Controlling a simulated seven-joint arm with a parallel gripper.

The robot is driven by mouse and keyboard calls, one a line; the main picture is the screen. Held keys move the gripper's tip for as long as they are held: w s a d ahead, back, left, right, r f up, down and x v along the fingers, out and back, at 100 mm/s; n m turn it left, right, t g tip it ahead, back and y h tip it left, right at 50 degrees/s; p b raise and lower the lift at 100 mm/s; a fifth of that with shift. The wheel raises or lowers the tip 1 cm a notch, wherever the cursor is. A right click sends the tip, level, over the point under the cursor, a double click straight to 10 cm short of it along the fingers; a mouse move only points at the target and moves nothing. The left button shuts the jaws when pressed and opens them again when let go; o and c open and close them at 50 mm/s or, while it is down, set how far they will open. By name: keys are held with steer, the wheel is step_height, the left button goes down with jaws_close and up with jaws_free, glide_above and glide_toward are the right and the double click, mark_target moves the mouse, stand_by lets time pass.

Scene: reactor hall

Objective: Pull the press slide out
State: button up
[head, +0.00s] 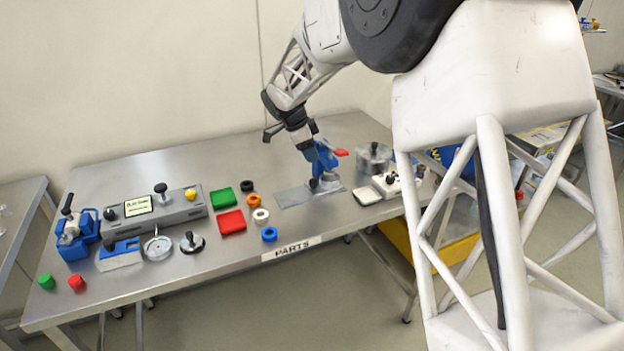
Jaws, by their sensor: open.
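The press (325,160) stands toward the right of the steel table, with a blue body, a red lever (341,152) and a grey base. A flat grey plate (292,197) lies at the left of its base and appears to be the press slide. A small dark knob shows at the front of the press. My gripper (308,150) is open and points down just above and to the left of the blue press body, overlapping it in view. The gap between the gripper and the press is hard to judge, and part of the press is hidden behind the gripper.
Green (224,197) and red (231,221) squares and several coloured rings lie left of the press. A white block with knobs (392,185) and a metal pot (373,158) stand to its right. A grey control box (165,211) and blue devices fill the left side.

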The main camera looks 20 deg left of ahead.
mark_target(312, 180)
steer(key=f, duration=0.1)
steer(key=s+a+f, duration=0.1)
steer(key=a+f, duration=0.1)
steer(key=shift+s, duration=0.25)
steer(key=shift+f, duration=0.1)
steer(key=shift+x, duration=3.8)
steer(key=shift+s, duration=0.1)
steer(key=shift+c, duration=0.4)
jaws_close()
